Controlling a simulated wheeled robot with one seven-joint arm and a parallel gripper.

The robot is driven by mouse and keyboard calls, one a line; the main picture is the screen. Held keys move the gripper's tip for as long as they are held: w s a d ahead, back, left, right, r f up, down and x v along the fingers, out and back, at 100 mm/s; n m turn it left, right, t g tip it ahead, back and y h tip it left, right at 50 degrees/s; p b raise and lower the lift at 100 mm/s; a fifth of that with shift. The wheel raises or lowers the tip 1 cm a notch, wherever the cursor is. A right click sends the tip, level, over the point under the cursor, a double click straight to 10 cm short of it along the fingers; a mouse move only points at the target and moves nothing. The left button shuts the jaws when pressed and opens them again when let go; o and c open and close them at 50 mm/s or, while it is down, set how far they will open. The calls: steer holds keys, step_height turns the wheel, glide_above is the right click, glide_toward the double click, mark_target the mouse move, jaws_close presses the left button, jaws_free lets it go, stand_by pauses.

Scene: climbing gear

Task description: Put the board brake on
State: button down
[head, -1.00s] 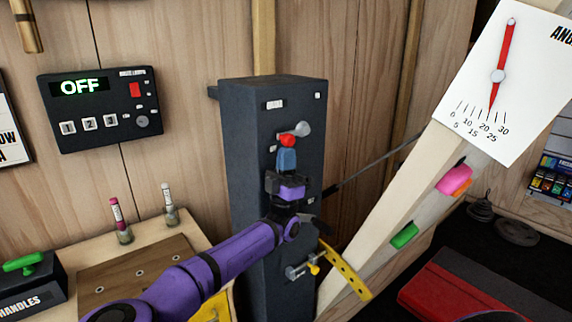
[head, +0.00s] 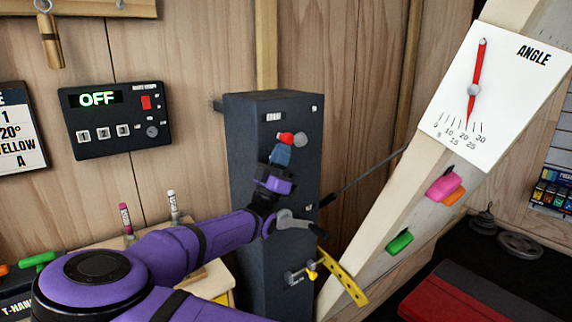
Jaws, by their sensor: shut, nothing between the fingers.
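The board brake appears to be the short lever with a red knob (head: 286,138) and a rounded grey hub (head: 301,139) high on the front of a dark grey post (head: 240,150). The knob now sits about level with the hub, on its left. My gripper (head: 281,152) is shut and empty, with its blue-grey fingertips just under the knob. They touch it or nearly do; I cannot tell which. The leaning pale board (head: 385,215) stands right of the post. The small label above the lever is too small to read.
A control box (head: 115,118) reading OFF hangs on the wall at left. An angle dial (head: 490,90) with a red needle is on the board. A yellow perforated strip (head: 342,277) and a yellow-knobbed pin (head: 311,274) are low on the post. A dark rod (head: 365,175) runs from post to board.

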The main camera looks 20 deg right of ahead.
mark_target(284, 139)
step_height(284, 139, up, 3)
steer(key=m+g+y, duration=0.2)
steer(key=g, duration=0.1)
steer(key=shift+d+r+g, duration=0.1)
steer(key=shift+d+g, duration=0.05)
steer(key=shift+g, duration=0.15)
steer(key=r+y, duration=0.1)
steer(key=r+g+y, duration=0.1)
steer(key=d+r+g+y, duration=0.1)
steer(key=shift+w+d+m, duration=0.1)
steer(key=shift+w+m, duration=0.15)
steer(key=shift+m, duration=0.15)
steer(key=shift+w+d+r+m+g+y, duration=0.15)
steer(key=shift+w+d+r+g+y, duration=0.1)
steer(key=shift+d+r+g+y, duration=0.7)
steer(key=shift+w+d+r+m+g+y, duration=0.15)
steer(key=shift+d+y, duration=0.35)
steer(key=shift+y, duration=0.8)
steer(key=shift+w+d+r+m+g+y, duration=0.1)
steer(key=shift+w+d+r+g+y, duration=0.2)
steer(key=shift+d+r+g+y, duration=0.6)
steer(key=shift+f+t+y, duration=0.2)
steer(key=shift+t+y, duration=0.15)
steer(key=shift+t, duration=0.05)
steer(key=shift+a, duration=0.15)
